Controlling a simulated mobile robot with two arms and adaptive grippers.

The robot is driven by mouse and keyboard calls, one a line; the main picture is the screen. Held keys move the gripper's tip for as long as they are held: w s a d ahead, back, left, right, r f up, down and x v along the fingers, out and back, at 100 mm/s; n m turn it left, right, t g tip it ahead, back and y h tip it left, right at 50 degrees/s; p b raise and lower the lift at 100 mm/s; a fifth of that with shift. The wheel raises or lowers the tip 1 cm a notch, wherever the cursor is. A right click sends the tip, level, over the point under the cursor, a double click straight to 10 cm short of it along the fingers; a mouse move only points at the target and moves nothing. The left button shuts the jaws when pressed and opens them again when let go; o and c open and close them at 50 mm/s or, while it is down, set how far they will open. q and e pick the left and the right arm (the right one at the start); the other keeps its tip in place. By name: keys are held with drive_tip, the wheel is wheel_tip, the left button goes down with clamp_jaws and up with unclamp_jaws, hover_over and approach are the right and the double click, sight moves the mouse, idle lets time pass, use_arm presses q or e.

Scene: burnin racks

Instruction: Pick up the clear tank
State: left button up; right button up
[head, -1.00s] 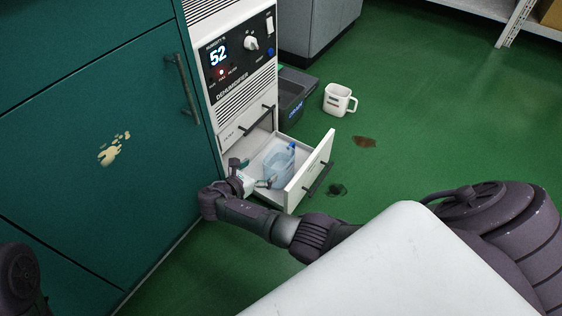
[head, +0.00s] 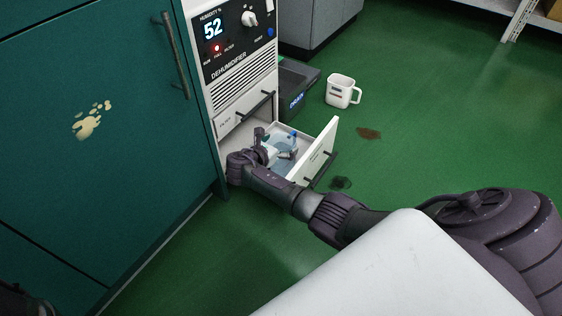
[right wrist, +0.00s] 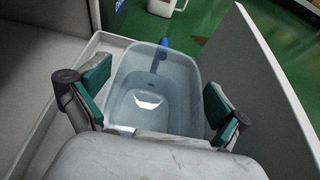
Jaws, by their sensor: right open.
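The clear tank (head: 283,143), bluish and see-through with a blue part at one corner, sits in the open white drawer (head: 321,150) of the dehumidifier. My right gripper (head: 277,150) is over the drawer and hides part of the tank in the head view. In the right wrist view the tank (right wrist: 155,85) lies between and just beyond the two teal-padded fingers of the open gripper (right wrist: 158,98). One finger is at each side of the tank; I cannot tell whether either touches it. My left gripper is not in view.
The dehumidifier (head: 238,90) shows 52 and stands beside a green cabinet (head: 110,60). A dark drain bin (head: 300,85) and a white mug-like jug (head: 341,90) stand behind the drawer. Dark stains (head: 368,133) mark the open green floor.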

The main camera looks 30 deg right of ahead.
drive_tip(key=shift+d, duration=0.15)
drive_tip(key=c, duration=1.5)
drive_tip(key=shift+w, duration=0.1)
drive_tip(key=shift+c, duration=0.3)
drive_tip(key=shift+r, duration=0.15)
